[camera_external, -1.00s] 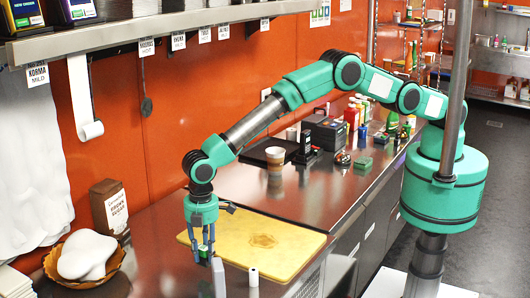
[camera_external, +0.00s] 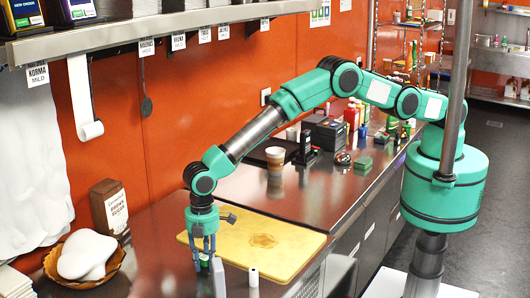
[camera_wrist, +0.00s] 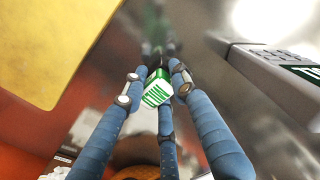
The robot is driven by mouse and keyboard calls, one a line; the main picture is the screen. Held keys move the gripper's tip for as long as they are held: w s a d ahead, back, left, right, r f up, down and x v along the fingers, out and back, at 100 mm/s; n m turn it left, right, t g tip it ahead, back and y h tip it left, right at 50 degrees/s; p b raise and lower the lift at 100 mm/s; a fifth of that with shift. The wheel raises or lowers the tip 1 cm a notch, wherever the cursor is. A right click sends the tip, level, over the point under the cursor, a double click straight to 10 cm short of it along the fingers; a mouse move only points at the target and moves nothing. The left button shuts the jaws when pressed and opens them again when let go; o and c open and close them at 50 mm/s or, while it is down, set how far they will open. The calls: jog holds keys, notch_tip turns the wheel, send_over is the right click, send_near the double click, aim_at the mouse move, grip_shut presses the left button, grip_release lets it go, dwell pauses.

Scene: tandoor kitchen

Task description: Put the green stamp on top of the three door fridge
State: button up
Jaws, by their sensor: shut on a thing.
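The green stamp (camera_wrist: 157,88), a small block with white faces and green lettering, sits between the blue fingers of my gripper (camera_wrist: 155,82) in the wrist view. The fingers are closed around it. In the external view my gripper (camera_external: 205,256) points down over the steel counter, left of the yellow cutting board, and largely hides the stamp. The steel counter (camera_external: 160,230) has door-like fronts (camera_external: 372,240) below. I cannot tell for sure whether this is the three door fridge.
A pale upright device (camera_external: 218,280) stands close beside my fingers. A white cylinder (camera_external: 253,277) stands near the yellow board (camera_external: 285,240). A brown sugar bag (camera_external: 110,208) and a basket (camera_external: 118,262) are left. A paper cup (camera_external: 275,158) stands behind the board.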

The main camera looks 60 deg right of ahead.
aim_at(205, 256)
jog(key=shift+f, duration=0.1)
jog(key=o, duration=1.2)
jog(key=shift+c, duration=0.2)
notch_tip(205, 256, up, 12)
jog(key=shift+b, duration=0.35)
jog(key=shift+d+r, duration=0.1)
jog(key=shift+r, duration=0.1)
dwell(0.5)
